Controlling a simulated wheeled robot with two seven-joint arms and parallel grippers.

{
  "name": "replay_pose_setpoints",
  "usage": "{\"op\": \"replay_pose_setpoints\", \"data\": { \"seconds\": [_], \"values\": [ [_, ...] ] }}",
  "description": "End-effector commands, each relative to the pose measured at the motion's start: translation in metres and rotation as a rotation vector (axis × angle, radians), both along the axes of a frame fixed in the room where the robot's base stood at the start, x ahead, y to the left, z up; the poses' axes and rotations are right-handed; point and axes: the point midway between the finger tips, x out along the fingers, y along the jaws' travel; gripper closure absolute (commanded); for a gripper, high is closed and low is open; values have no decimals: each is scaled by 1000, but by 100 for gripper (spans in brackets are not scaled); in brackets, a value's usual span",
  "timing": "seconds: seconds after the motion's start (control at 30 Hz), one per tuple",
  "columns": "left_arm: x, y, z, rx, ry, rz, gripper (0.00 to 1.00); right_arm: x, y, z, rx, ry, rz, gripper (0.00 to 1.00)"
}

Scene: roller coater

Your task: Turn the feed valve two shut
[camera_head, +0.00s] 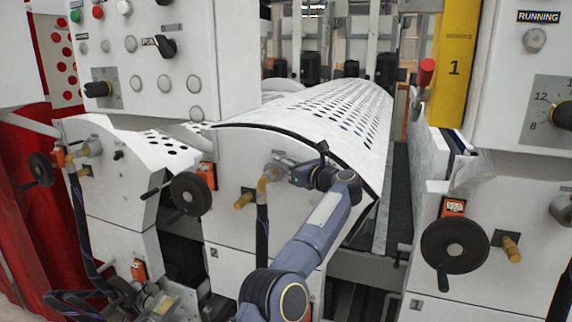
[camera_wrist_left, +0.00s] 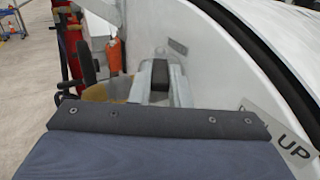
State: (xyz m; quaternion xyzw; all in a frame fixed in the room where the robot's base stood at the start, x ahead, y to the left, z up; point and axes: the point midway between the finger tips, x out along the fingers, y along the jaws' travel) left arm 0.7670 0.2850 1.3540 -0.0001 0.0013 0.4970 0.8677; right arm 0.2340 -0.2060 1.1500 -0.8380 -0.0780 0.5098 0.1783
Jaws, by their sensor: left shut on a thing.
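The valve on the middle machine unit has a brass elbow (camera_head: 264,183) with a dark hose below it; the elbow also shows in the left wrist view (camera_wrist_left: 118,88). My left gripper (camera_head: 290,172) is at this valve, just right of the elbow, against the white side panel. It is shut on the valve handle, which is mostly hidden by the gripper in the head view. In the left wrist view the gripper (camera_wrist_left: 168,85) is close to the panel, with a dark piece between grey metal parts. I cannot read the valve's number or its exact angle. My right gripper is not in view.
A black handwheel (camera_head: 191,193) stands left of the valve, and another (camera_head: 455,246) is on the right unit. A similar valve (camera_head: 92,147) is on the left unit. The perforated curved cover (camera_head: 325,115) rises above my gripper. A control panel (camera_head: 160,60) overhangs at upper left.

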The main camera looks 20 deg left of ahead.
Motion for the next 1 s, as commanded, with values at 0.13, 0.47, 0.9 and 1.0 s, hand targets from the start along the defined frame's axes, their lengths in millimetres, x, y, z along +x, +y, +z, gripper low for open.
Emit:
{"op": "replay_pose_setpoints", "data": {
  "seconds": [0.13,0.47,0.9,1.0],
  "values": [
    [-1,-3,1,2,-1,5,100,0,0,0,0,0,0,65],
    [-1,-3,2,4,-3,5,100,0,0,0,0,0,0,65],
    [-1,-3,1,2,-2,6,62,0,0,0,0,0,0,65],
    [-3,-8,-1,2,-3,4,62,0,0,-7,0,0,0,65]
  ]
}}
